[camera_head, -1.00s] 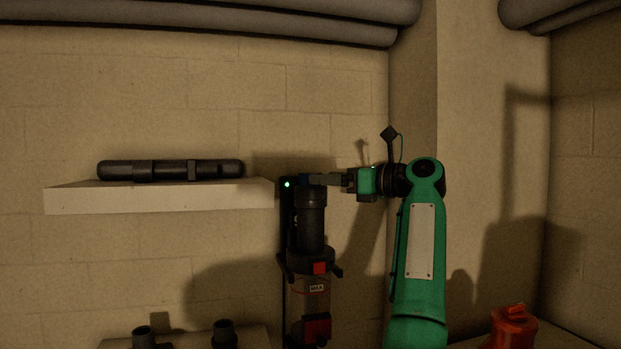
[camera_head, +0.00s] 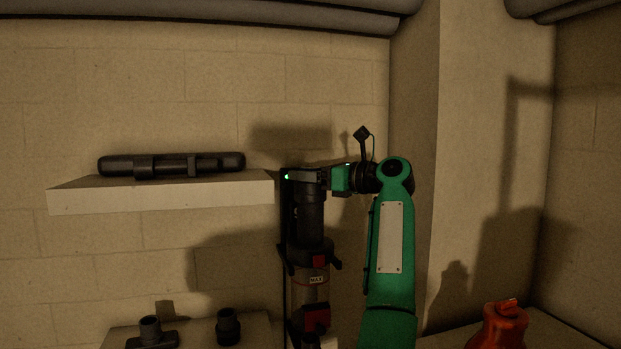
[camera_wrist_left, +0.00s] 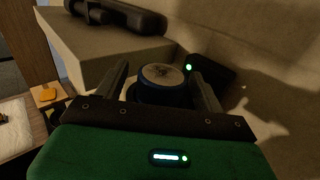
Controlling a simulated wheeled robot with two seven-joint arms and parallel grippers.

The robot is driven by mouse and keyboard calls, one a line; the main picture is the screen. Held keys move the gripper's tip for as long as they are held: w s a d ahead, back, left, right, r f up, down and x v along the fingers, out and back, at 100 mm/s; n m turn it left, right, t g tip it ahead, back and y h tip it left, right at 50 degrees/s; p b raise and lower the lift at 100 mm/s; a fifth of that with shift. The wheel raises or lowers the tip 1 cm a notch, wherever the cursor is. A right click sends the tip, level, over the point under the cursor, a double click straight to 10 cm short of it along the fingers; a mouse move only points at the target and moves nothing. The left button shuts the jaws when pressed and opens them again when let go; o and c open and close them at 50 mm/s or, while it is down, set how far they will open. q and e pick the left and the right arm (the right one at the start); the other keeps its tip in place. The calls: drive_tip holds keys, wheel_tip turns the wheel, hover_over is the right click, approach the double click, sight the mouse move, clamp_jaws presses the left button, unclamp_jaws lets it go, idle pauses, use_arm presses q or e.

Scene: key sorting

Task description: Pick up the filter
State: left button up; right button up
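A dark upright vacuum unit (camera_head: 310,265) with a clear bin, red parts and a MAX label stands against the wall. In the left wrist view, a round dark-blue piece with a pale disc on top (camera_wrist_left: 162,75), likely the filter, sits between my left gripper's two fingers. My left gripper (camera_head: 303,176) is at the top of the vacuum unit, level with the green light. Its fingers (camera_wrist_left: 160,78) are apart, one on each side of the round piece; firm contact cannot be made out. My right gripper is not in view.
A white wall shelf (camera_head: 160,195) at left bears a long dark tube-shaped part (camera_head: 172,165), close to the gripper. Dark fittings (camera_head: 228,327) stand on a lower ledge. A red container (camera_head: 500,325) is at lower right.

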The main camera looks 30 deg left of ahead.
use_arm(q)
drive_tip(key=shift+w+f, duration=0.1)
drive_tip(key=c, duration=0.9)
drive_tip(key=shift+c, duration=0.2)
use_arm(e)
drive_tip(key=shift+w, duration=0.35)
